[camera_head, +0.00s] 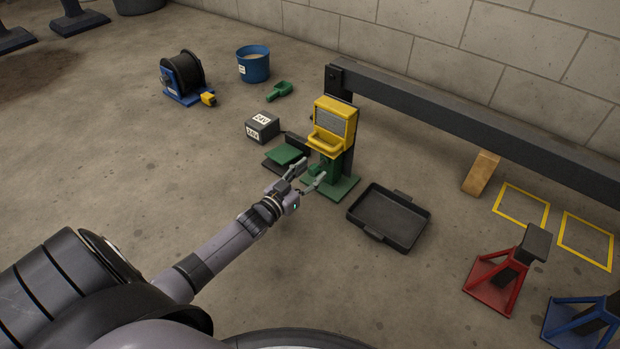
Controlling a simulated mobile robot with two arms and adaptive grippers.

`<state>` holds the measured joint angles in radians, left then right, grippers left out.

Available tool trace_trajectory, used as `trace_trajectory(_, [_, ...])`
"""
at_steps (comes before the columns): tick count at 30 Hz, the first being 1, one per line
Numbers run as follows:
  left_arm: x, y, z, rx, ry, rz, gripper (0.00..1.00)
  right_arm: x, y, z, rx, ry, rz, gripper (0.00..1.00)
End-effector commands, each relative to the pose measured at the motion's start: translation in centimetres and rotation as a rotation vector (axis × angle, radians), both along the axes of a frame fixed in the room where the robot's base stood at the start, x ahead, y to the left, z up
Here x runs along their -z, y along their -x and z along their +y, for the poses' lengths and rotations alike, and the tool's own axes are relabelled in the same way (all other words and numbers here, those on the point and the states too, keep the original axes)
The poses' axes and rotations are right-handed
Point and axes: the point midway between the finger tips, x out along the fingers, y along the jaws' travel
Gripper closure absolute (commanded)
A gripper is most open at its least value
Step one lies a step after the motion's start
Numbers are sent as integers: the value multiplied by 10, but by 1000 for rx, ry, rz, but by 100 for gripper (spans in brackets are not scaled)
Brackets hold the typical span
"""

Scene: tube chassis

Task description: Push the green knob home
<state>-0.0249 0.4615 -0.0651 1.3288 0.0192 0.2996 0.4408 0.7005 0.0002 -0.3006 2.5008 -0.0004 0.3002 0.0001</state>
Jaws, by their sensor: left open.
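A yellow box-shaped unit with a tray-like lip (328,140) sits on a green stand (345,187) with a flat green base plate on the floor. A small green part that looks like the knob (316,169) shows low on the front of the stand, partly hidden by my fingers. How far in it sits cannot be told. My left gripper (307,178) is open, its two fingers apart and pointing at the stand, close to the green part. Whether they touch cannot be told. My right gripper is not in view.
A dark rail (480,130) runs behind the stand to the right. A black tray (389,217) lies right of the stand. A green-topped pedal-like block (285,154) and a grey box (263,126) stand left. A red jack stand (497,281) is at lower right.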

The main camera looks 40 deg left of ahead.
Motion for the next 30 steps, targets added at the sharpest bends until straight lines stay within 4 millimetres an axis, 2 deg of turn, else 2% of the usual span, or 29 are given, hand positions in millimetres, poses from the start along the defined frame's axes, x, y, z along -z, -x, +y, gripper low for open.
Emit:
trace_trajectory(10, [0,-3,0,0,0,1,55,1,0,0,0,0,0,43])
trace_trajectory(30, [0,-2,0,1,0,1,100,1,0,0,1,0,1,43])
